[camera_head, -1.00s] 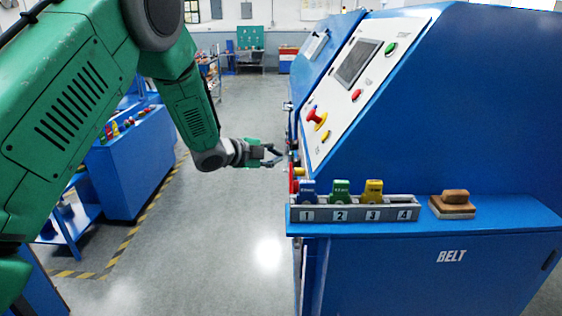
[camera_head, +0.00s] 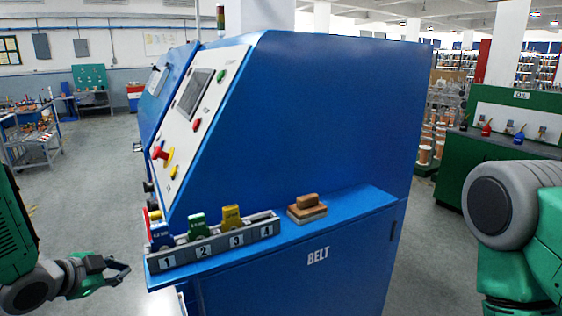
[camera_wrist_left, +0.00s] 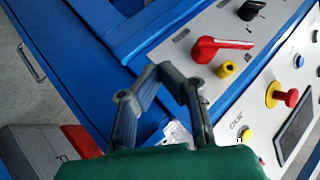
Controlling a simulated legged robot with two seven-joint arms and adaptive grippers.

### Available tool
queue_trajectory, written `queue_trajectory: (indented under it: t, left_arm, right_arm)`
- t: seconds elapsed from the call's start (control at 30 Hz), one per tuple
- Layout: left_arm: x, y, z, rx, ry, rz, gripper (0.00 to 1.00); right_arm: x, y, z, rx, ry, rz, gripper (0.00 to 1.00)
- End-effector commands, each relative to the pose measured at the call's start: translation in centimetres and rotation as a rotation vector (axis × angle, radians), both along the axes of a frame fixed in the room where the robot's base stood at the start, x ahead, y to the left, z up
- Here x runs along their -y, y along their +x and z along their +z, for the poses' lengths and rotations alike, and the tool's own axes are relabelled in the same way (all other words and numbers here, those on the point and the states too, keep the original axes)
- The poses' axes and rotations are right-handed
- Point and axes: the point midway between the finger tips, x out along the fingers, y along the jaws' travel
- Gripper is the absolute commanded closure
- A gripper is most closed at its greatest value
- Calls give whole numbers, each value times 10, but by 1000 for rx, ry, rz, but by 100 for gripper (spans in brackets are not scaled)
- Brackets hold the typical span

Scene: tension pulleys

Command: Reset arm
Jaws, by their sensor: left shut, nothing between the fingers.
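My left gripper (camera_head: 122,268) is at the lower left of the head view, left of the numbered rack and apart from it. Its fingers are shut and empty. In the left wrist view the fingertips (camera_wrist_left: 160,70) come together in front of the blue machine's panel. A red lever (camera_wrist_left: 220,45) and a yellow knob (camera_wrist_left: 227,69) show beyond them. My right arm shows at the right edge of the head view, but its gripper is out of view.
The blue machine (camera_head: 310,120) fills the middle. On its ledge are a numbered rack (camera_head: 218,243) with blue, green and yellow tagged pieces, and a wooden block (camera_head: 307,208). A green cabinet (camera_head: 455,150) stands right.

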Motion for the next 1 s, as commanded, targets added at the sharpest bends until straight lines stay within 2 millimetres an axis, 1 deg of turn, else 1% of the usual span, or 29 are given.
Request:
queue_trajectory:
  t: [0.03, 0.07, 0.1, 0.17, 0.2, 0.27, 0.3, 0.37, 0.4, 0.47, 0.5, 0.6, 0.63, 0.7, 0.77, 1.0]
  left_arm:
    - [13, -23, -41, -96, -52, 62, 100]
    - [19, -36, -59, -145, -80, 101, 100]
    - [27, -55, -83, -211, -116, 157, 100]
    - [38, -85, -116, -310, -161, 243, 100]
    - [45, -108, -137, -376, -187, 300, 100]
    - [55, -143, -164, -474, -220, 392, 100]
    - [61, -168, -181, -538, -236, 453, 100]
    - [69, -206, -203, -630, -251, 544, 100]
    - [73, -230, -214, -685, -258, 604, 100]
    - [79, -263, -227, -758, -261, 684, 100]
    - [82, -283, -233, -800, -259, 733, 100]
    - [87, -321, -242, -874, -251, 826, 100]
    - [88, -329, -244, -890, -249, 847, 100]
    - [90, -342, -246, -915, -244, 881, 100]
    - [90, -347, -246, -925, -242, 896, 100]
    - [90, -348, -246, -927, -242, 901, 100]
  right_arm:
    - [0, 0, -7, 0, 0, 0, 100]
    - [0, 0, -8, 0, 0, 0, 100]
    - [0, 0, -11, 0, 0, 0, 100]
    - [0, 0, -14, 0, 0, 0, 100]
    - [0, 0, -17, 0, 0, 0, 100]
    - [0, 0, -20, 0, 0, 0, 100]
    - [0, 0, -22, 0, 0, 0, 100]
    - [0, 0, -26, 0, 0, 0, 100]
    - [0, 0, -27, 0, 0, 0, 100]
    - [0, 0, -30, 0, 0, 0, 100]
    - [0, 0, -31, 0, 0, 0, 100]
    - [0, 0, -34, 0, 0, 0, 100]
    - [0, 0, -34, 0, 0, 0, 100]
    - [0, 0, -35, 0, 0, 0, 100]
    - [0, 0, -35, 0, 0, 0, 100]
    - [0, 0, -35, 0, 0, 0, 100]
